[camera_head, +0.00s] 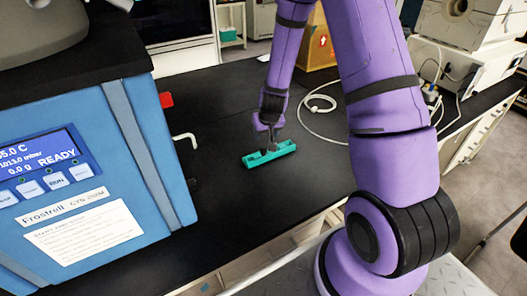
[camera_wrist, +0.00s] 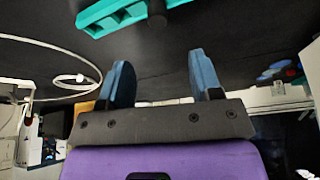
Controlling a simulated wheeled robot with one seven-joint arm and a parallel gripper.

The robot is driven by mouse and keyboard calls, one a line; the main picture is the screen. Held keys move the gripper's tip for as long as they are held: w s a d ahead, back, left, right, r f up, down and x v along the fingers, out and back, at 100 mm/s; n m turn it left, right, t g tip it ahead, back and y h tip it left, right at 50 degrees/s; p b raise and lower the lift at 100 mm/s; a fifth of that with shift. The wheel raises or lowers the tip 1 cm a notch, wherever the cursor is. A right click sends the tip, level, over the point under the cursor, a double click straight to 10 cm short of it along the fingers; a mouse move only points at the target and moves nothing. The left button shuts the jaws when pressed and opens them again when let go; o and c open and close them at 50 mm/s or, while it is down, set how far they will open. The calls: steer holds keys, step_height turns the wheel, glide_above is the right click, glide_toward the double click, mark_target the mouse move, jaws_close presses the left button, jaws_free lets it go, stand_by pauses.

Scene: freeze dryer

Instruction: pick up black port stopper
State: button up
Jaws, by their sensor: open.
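A teal rack (camera_head: 284,151) lies on the black bench in the head view, and part of it shows along the top of the wrist view (camera_wrist: 112,14). A small dark piece, which looks like the black port stopper (camera_wrist: 157,17), shows at the rack between my finger lines in the wrist view. It is hard to make out against the dark bench. My gripper (camera_wrist: 162,80) is open, with two blue-grey fingers apart and nothing between them. In the head view my gripper (camera_head: 268,132) is just above the rack and hides part of it.
The blue freeze dryer (camera_head: 120,150) stands at the left, its display reading READY. A white handle (camera_head: 186,138) and a red part (camera_head: 166,100) stick out from its side. A white cable (camera_head: 318,104) lies coiled behind the rack. A cardboard box (camera_head: 318,45) stands farther back.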

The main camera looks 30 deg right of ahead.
mark_target(264, 147)
steer(key=x, duration=0.4)
steer(key=shift+s+x, duration=0.2)
steer(key=shift+x, duration=0.9)
steer(key=shift+s+x, duration=0.2)
steer(key=shift+x, duration=1.7)
jaws_close()
steer(key=shift+r, duration=0.15)
